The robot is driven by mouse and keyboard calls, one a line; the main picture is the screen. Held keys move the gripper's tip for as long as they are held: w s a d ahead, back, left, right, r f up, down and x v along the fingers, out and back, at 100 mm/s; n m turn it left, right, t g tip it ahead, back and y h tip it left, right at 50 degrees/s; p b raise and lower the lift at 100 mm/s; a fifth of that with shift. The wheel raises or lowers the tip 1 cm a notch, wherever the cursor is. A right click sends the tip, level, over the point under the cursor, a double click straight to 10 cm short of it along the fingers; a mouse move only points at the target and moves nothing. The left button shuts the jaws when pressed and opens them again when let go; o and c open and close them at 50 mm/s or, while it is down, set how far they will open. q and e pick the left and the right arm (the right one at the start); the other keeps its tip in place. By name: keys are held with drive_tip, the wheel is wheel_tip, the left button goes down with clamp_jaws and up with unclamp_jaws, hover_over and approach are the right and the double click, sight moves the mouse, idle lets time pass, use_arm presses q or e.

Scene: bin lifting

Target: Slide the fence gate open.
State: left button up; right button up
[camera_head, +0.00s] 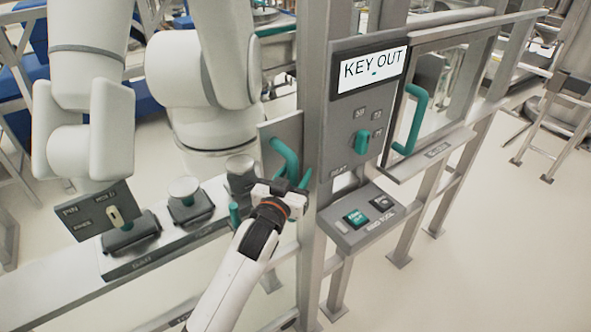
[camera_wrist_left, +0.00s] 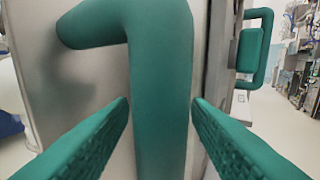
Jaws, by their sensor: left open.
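A green handle (camera_head: 284,158) stands on a grey metal plate (camera_head: 292,127) to the left of the fence post. My left gripper (camera_head: 288,181) is at this handle, in front of its lower part. In the left wrist view, the thick vertical bar of the handle (camera_wrist_left: 162,85) stands between the two green ridged fingers, which are apart; I cannot tell if either touches it. A second green handle (camera_head: 414,118) is on a framed panel (camera_head: 440,145) to the right of the post; it also shows at the right of the left wrist view (camera_wrist_left: 256,47). My right gripper is out of view.
A grey box with a "KEY OUT" display (camera_head: 372,70) and a green knob (camera_head: 361,142) is on the fence between the handles. A button box (camera_head: 356,217) sits below. A rail with several fittings (camera_head: 165,235) runs left, near a white robot arm (camera_head: 190,75).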

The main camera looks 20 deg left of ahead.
use_arm(q)
drive_tip(key=shift+w, duration=0.45)
drive_tip(key=shift+c, duration=0.3)
clamp_jaws()
drive_tip(key=shift+a+f, duration=0.1)
